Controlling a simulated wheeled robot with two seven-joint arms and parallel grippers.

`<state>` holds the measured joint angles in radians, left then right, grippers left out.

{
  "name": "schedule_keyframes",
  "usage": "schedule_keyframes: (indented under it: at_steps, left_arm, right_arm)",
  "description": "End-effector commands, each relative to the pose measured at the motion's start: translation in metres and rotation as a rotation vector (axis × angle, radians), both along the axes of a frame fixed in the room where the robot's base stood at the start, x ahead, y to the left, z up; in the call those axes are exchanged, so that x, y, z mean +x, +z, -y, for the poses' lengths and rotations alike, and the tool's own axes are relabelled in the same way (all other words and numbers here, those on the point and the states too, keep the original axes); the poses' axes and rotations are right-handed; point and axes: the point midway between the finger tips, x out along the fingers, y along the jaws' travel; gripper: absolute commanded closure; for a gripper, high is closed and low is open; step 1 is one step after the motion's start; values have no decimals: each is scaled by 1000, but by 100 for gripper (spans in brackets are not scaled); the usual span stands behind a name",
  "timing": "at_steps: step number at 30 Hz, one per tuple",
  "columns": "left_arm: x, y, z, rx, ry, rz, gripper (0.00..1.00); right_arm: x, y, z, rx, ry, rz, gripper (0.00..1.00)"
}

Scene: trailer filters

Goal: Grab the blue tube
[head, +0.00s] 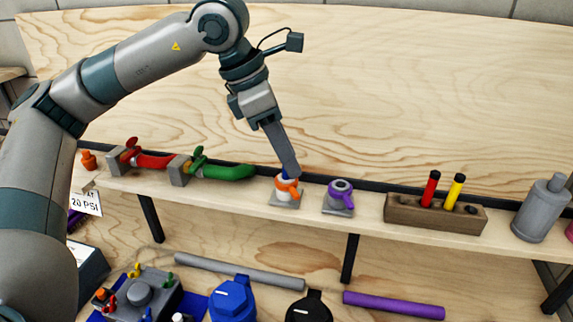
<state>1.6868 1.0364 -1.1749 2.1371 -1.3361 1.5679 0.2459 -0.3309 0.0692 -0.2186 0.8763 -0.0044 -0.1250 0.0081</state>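A small bit of blue, which looks like the top of the blue tube (285,174), shows at the fingertips, above the orange ring. The rest of the tube is hidden by the holder and the fingers. The fingers overlap from this side, so I cannot tell whether they are open or shut on the tube. My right gripper is not in view.
A purple-ringed holder (340,192) stands close to the right. A wooden rack (408,213) holds a red tube (430,188) and a yellow tube (454,190). A green pipe (228,172) and a red valve (150,160) lie left. A grey bottle (540,208) stands far right.

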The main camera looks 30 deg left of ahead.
Motion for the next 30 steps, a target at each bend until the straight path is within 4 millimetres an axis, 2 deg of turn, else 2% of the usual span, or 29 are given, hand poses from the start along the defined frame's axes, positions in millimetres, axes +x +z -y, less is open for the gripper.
schedule_keyframes:
  at_steps: [3,14,19,30]
  left_arm:
    - [0,-2,0,1,0,1,66]
    - [0,-1,0,1,0,1,66]
    - [0,-1,0,1,0,1,100]
    - [0,-1,0,1,0,1,100]
  right_arm:
    - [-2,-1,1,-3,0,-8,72]
    - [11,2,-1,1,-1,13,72]
    - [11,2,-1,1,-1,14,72]
    - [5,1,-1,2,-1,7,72]
